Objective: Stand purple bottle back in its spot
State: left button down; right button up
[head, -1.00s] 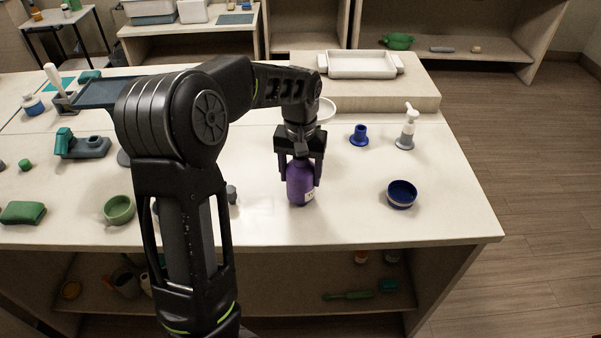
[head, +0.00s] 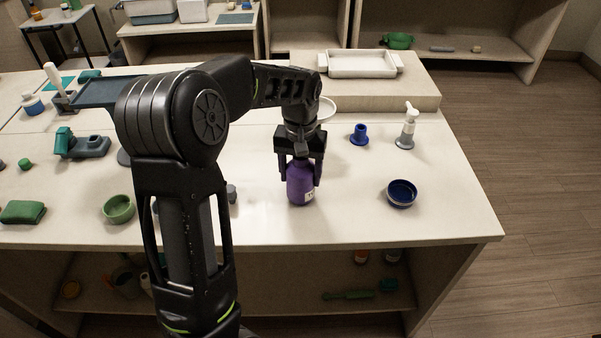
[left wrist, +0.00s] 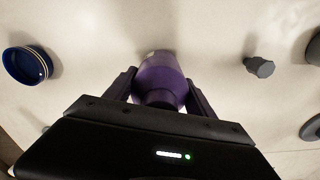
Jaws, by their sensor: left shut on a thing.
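The purple bottle (head: 300,190) is upright at the front middle of the table, with a pale label low on its side. My left gripper (head: 301,172) comes down from above and is shut on its upper part. In the left wrist view the bottle (left wrist: 161,78) sits between the two fingers (left wrist: 160,92). Whether its base touches the table I cannot tell for certain. My right gripper does not show.
A dark blue bowl (head: 402,194) stands to the right of the bottle. A blue cup-like piece (head: 359,135) and a white pump bottle (head: 407,128) stand behind. A green bowl (head: 118,209) is at left. The table (head: 350,222) is clear around the bottle's front.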

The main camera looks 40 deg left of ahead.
aim_at(301, 161)
pick_arm(q)
jog(key=shift+f+b, duration=0.35)
jog(key=shift+f, duration=0.15)
dwell(0.3)
jog(key=shift+c, duration=1.2)
grip_release()
jog(key=shift+r, duration=0.2)
jog(key=shift+r+p, duration=2.1)
jog(key=shift+r, duration=0.4)
jog(key=shift+r+p, duration=0.35)
jog(key=shift+r, duration=1)
